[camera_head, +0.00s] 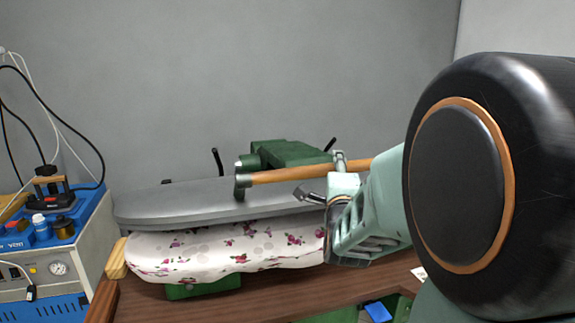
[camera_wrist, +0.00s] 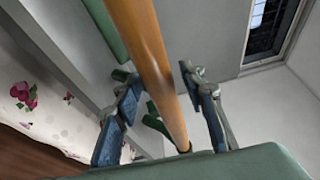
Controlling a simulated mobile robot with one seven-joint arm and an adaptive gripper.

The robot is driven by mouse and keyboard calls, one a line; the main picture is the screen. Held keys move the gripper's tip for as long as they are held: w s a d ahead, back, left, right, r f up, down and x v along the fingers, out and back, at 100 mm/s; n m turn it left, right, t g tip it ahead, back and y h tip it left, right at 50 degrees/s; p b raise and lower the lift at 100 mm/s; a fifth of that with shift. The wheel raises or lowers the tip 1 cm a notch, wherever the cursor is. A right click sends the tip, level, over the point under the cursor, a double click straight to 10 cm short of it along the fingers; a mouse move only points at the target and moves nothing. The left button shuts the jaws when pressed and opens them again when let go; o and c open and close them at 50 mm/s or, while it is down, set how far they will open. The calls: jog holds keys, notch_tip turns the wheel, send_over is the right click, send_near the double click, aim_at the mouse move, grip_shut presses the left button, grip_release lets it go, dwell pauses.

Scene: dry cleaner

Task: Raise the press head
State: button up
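The grey press head (camera_head: 190,204) is low, lying just above the floral padded board (camera_head: 215,250). A wooden handle bar (camera_head: 290,174) runs along the front of the head, held by brackets, with a green mechanism (camera_head: 285,153) behind it. My gripper (camera_head: 325,176) is at the right part of the bar. In the wrist view the bar (camera_wrist: 142,45) passes between the two fingers of my gripper (camera_wrist: 157,73). The fingers are spread, with visible gaps on both sides of the bar. My arm hides the bar's right end in the head view.
A brown wooden table (camera_head: 265,292) carries the press. A blue and grey steam unit (camera_head: 65,260) with an iron (camera_head: 52,197), bottles and cables stands at the left. A grey wall (camera_head: 250,70) is behind. The space above the press head is mostly clear.

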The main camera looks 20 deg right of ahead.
grip_shut()
dwell(0.4)
